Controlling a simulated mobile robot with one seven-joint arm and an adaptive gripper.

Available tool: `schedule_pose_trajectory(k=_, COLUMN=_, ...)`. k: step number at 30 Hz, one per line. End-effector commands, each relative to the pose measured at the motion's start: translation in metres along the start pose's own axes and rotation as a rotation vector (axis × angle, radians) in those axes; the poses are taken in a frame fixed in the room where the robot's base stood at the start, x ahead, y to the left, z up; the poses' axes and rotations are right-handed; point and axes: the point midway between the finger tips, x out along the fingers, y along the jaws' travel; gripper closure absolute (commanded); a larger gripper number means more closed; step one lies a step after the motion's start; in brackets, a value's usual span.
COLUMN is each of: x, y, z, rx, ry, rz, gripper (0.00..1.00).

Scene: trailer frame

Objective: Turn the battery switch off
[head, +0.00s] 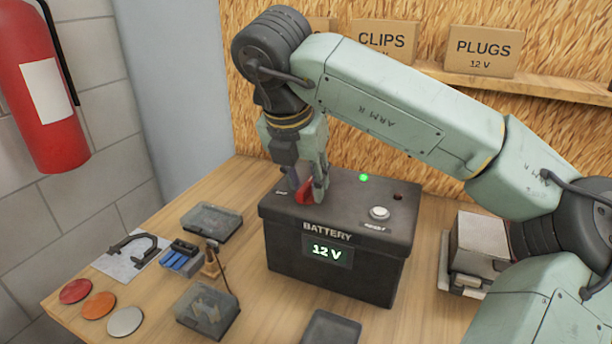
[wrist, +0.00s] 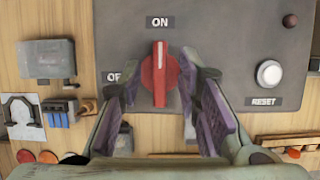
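The battery box (head: 335,262) is dark grey and stands on the bench, with a lit "12 V" display on its front. Its red switch knob (wrist: 160,75) stands upright in the wrist view, its white mark toward the ON label (wrist: 160,22). The OFF label (wrist: 112,77) is left of the knob, partly hidden by a finger. My gripper (head: 308,192) is over the knob, pointing down. In the wrist view its two fingers stand either side of the knob with a gap on each side. The knob (head: 303,194) is partly hidden in the head view.
A green lamp (head: 364,177) glows on the box top, near a white RESET button (head: 380,212) and a dark red lamp (head: 398,197). Clear-lidded boxes (head: 212,222), small parts and coloured discs (head: 99,305) lie left. A metal block (head: 478,245) stands right.

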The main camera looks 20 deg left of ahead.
Motion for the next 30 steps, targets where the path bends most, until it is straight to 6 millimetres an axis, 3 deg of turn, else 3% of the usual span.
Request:
schedule_pose_trajectory(k=5, x=0.0002, y=0.0000, z=-0.0001, rx=0.000, ry=0.000, rz=0.000, gripper=0.69)
schedule_pose_trajectory(k=19, x=-0.0001, y=-0.0001, z=-0.0001, rx=0.000, ry=0.000, rz=0.000, gripper=1.00)
schedule_pose_trajectory(k=30, x=0.0000, y=-0.0002, z=-0.0002, rx=-0.003, ry=0.000, rz=0.001, gripper=1.00)
